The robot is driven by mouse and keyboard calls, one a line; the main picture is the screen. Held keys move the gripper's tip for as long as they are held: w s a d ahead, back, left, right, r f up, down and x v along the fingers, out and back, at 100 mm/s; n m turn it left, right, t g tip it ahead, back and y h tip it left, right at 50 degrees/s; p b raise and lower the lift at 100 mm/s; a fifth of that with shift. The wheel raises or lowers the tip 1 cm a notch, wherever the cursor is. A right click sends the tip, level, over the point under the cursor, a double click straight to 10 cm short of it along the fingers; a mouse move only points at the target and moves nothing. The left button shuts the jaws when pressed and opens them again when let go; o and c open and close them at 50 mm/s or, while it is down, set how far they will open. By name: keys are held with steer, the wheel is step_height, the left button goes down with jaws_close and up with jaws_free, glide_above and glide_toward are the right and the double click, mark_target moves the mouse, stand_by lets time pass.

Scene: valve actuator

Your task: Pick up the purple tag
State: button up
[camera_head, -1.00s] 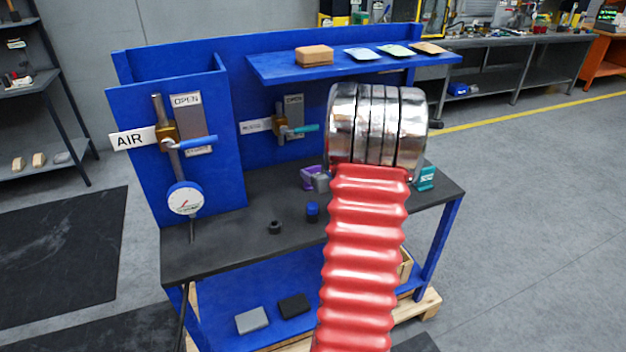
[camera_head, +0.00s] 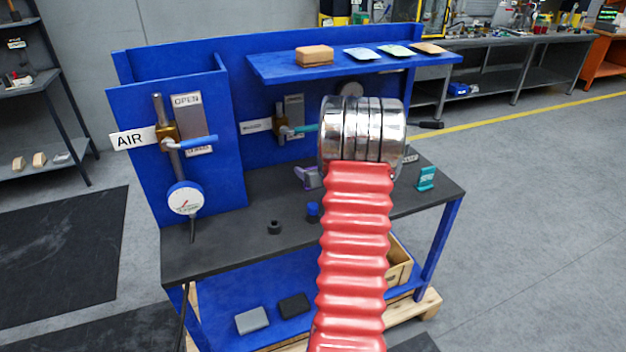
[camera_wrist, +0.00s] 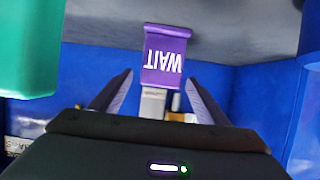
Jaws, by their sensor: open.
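The purple tag (camera_wrist: 165,52) shows at the top middle of the wrist view, with WAIT on it upside down. A pale grey piece (camera_wrist: 152,104) shows just below it. My gripper (camera_wrist: 158,78) is open, with one finger on each side of the tag's lower end. No finger clearly touches it, and I cannot tell how far past the fingertips it is. In the head view the purple tag (camera_head: 302,174) is on the black bench top, left of my arm, partly hidden. My gripper is hidden behind my arm there.
A teal tag (camera_head: 427,178) stands on the bench's right; a teal block (camera_wrist: 28,48) is close at the wrist view's left. A blue-topped knob (camera_head: 313,209) and a black piece (camera_head: 274,227) are on the bench top. A blue shelf (camera_head: 350,66) overhangs the back.

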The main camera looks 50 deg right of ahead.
steer(key=shift+w+d+f, duration=0.15)
steer(key=shift+w+d, duration=0.05)
steer(key=shift+w, duration=0.1)
stand_by(0.4)
steer(key=c, duration=1.1)
steer(key=shift+c, duration=0.2)
step_height(320, 180, up, 10)
steer(key=shift+r, duration=0.1)
stand_by(0.4)
